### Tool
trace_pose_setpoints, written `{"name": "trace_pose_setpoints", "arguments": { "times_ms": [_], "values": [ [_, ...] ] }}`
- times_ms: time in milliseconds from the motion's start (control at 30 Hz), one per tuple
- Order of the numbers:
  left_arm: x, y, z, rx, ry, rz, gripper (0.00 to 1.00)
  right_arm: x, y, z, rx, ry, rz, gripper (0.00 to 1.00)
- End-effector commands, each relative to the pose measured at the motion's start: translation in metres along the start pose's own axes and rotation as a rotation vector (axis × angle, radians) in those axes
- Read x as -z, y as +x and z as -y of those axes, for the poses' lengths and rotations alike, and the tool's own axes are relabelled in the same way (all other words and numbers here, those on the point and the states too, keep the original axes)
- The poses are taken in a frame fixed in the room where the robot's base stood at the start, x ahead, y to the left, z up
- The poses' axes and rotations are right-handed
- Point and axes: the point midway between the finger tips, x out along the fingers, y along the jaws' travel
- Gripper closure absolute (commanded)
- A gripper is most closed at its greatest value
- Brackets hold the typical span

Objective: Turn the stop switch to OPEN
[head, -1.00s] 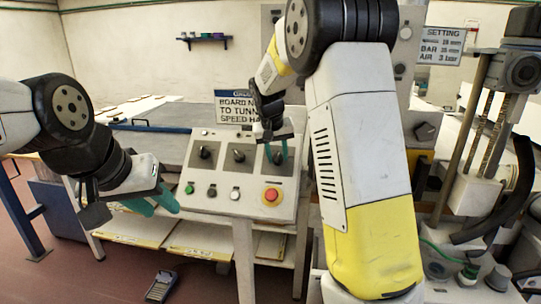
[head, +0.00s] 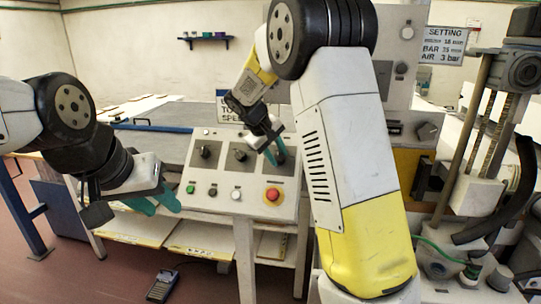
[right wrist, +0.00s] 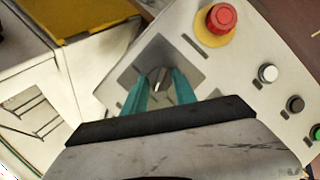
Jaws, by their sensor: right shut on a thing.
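The sloped control panel (head: 225,205) carries three dark rotary switches in a row: a left one (head: 205,151), a middle one (head: 240,155) and a right one. My right gripper (head: 275,153) is at the right switch and mostly hides it in the head view. In the right wrist view my right gripper's teal fingers (right wrist: 161,88) are shut on this switch (right wrist: 159,78), one on each side. It has a pale pointer mark. I cannot read any labels at the switches. My left gripper (head: 153,203) is open and empty, left of the panel.
Below the switches are a red emergency button (head: 272,195), a green button (head: 190,188) and other small buttons. A sign (head: 228,108) stands behind the panel, partly hidden by my right arm. Machinery (head: 480,190) fills the right side.

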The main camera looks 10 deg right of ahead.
Motion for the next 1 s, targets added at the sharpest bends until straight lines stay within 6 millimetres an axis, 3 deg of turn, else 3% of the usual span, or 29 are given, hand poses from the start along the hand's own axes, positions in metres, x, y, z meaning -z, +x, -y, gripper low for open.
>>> {"name": "trace_pose_setpoints", "arguments": {
  "times_ms": [567, 600, 667, 1000],
  "values": [
    [0.0, 0.0, 0.0, 0.0, 0.0, 0.0, 0.64, 0.0003, -0.0003, 0.0011, -0.011, -0.03, 0.001, 1.0],
    [0.0, 0.0, 0.0, 0.0, 0.0, 0.0, 0.64, 0.0003, -0.0003, 0.0011, -0.011, -0.03, 0.001, 0.59],
    [0.0, 0.0, 0.0, 0.0, 0.0, 0.0, 0.64, 0.0003, -0.0003, 0.001, -0.011, -0.03, 0.001, 0.47],
    [0.0, 0.0, 0.0, 0.0, 0.0, 0.0, 0.64, 0.0003, -0.0015, 0.0006, -0.011, -0.029, 0.001, 0.45]
  ]
}}
